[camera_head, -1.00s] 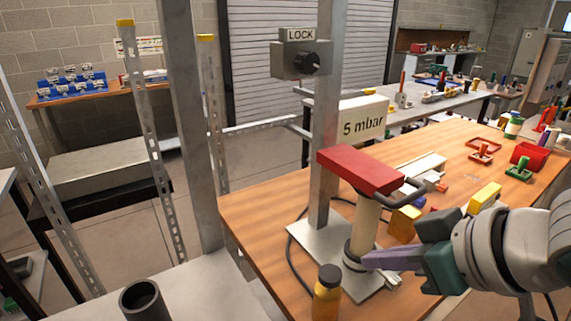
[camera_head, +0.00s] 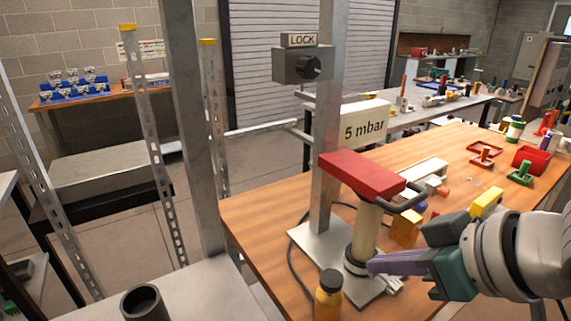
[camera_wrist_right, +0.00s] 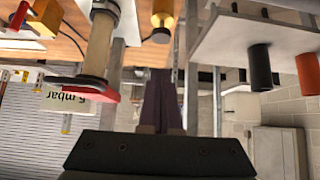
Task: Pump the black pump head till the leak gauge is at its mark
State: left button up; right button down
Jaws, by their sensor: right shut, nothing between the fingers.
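My right gripper (camera_head: 372,264) has its purple fingers shut with nothing between them. In the head view it overlaps the black-ringed foot of a pale upright column (camera_head: 366,230); contact cannot be told. A red block (camera_head: 362,175) with a dark side handle tops this column. In the upside-down wrist view the shut fingers (camera_wrist_right: 160,100) point between the column (camera_wrist_right: 98,48) and a black cylinder (camera_wrist_right: 260,68). A black open-topped cylinder (camera_head: 145,301) stands on the pale surface at lower left. No black pump head or leak gauge can be made out for sure. My left gripper is not in view.
A sign reading "5 mbar" (camera_head: 364,127) stands behind the red block. A LOCK box with a black knob (camera_head: 308,67) sits on a metal post. An amber bottle (camera_head: 328,295) stands close to the fingers. Loose coloured parts lie on the wooden table (camera_head: 262,213).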

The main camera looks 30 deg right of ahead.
jog(key=s+f+t+b, duration=0.1)
jog(key=t+b, duration=0.1)
jog(key=b, duration=0.2)
jog(key=s+f+t+b, duration=0.1)
jog(key=t+b, duration=0.1)
jog(key=b, duration=0.1)
jog(key=s+f+t+b, duration=0.1)
jog(key=t+b, duration=0.1)
jog(key=b, duration=0.2)
jog(key=shift+s+d+b, duration=0.1)
jog(key=shift+s+b, duration=0.1)
jog(key=shift+b, duration=0.1)
jog(key=shift+w+f, duration=0.1)
send_over(331, 281)
jog(key=s, duration=0.2)
notch_tip(331, 281, down, 2)
jog(key=f, duration=0.1)
jog(key=f+b, duration=0.1)
jog(key=f, duration=0.2)
jog(key=shift+d+f, duration=0.2)
jog(key=shift+d, duration=0.1)
